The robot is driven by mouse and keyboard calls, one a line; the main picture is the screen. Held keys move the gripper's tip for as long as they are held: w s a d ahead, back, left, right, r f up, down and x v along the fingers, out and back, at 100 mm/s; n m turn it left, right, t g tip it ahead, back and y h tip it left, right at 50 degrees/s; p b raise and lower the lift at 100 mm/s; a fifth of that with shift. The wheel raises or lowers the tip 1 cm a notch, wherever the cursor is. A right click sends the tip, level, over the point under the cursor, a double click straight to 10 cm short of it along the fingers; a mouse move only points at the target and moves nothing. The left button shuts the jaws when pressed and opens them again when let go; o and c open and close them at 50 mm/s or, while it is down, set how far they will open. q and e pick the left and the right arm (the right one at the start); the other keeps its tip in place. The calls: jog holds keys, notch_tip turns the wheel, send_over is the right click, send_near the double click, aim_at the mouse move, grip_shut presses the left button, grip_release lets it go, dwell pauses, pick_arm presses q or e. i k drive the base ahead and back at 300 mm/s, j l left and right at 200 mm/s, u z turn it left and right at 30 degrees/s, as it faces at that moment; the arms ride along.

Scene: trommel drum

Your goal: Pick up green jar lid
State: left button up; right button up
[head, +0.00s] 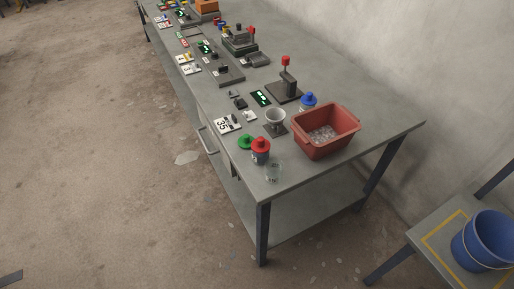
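The green jar lid (245,141) lies on the grey table (300,184), close to its left long edge and near the table's front end. It has a small knob on top. It is just left of a jar with a red lid (261,146), and they look close together or touching. No gripper of mine is in the head view.
A clear glass (273,173) stands in front of the red-lidded jar. A funnel (275,119), a blue-lidded jar (308,100) and a red bin (324,131) are to the right. A card marked 35 (227,124) lies behind. A blue bucket (484,240) stands on a low stand at right. The floor at left is mostly clear.

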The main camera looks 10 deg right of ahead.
aim_at(244, 142)
jog(key=i+j+z, duration=0.1)
jog(key=z, duration=0.3)
jog(key=j+z, duration=0.3)
jog(key=z, duration=0.15)
jog(key=i+j+z, duration=0.1)
jog(key=j+z, duration=0.15)
jog(key=z, duration=0.15)
jog(key=j+z, duration=0.15)
jog(key=j, duration=0.4)
jog(key=j+z, duration=0.1)
jog(key=j, duration=0.45)
jog(key=k+j+z, duration=0.15)
jog(key=j, duration=0.35)
jog(key=j+z, duration=0.15)
jog(key=j, duration=0.4)
jog(key=k+j, duration=0.1)
jog(key=j, duration=0.65)
jog(key=k, duration=0.05)
